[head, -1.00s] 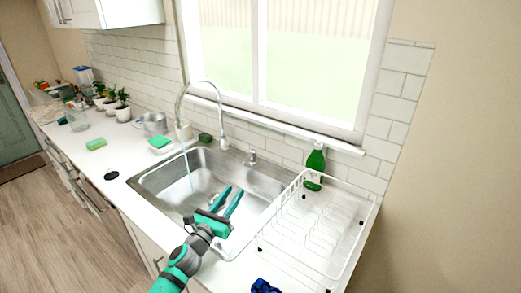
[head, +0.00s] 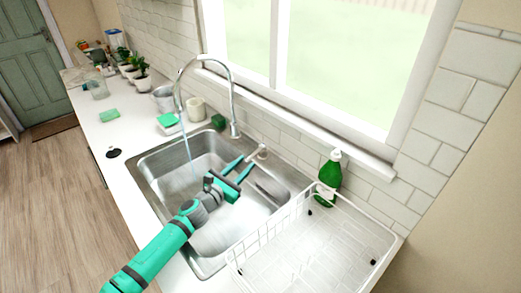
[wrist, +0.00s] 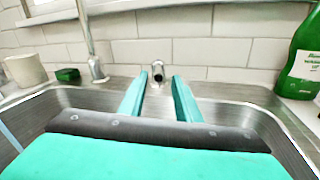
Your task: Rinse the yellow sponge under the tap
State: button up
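I see no clearly yellow sponge. A green sponge-like block (head: 109,115) lies on the counter at left. Another green block (head: 167,119) sits on a white dish beside the sink, and a darker green one (head: 218,121) is on the sink's back rim; it also shows in the wrist view (wrist: 67,75). The arched tap (head: 206,60) has a thin water stream (head: 187,140) falling into the sink (head: 150,160). My gripper (head: 243,164) is open and empty over the sink. In the wrist view its fingers (wrist: 160,92) point at a small metal fitting (wrist: 158,72) on the back rim.
A white wire dish rack (head: 310,240) stands right of the sink. A green soap bottle (head: 329,182) stands behind it, by the window sill. A cream cup (head: 196,109), a metal pot (head: 164,98) and potted plants (head: 139,82) stand at the back left. A black disc (head: 114,153) lies on the counter.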

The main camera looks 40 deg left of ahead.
aim_at(261, 146)
jog(key=w, duration=0.2)
jog(key=w+a, duration=0.1)
jog(key=w, duration=0.4)
jog(key=shift+w+a, duration=0.25)
jog(key=shift+a, duration=0.15)
jog(key=shift+w, duration=0.65)
jog(key=shift+c, duration=0.2)
jog(key=shift+a, duration=0.1)
grip_shut()
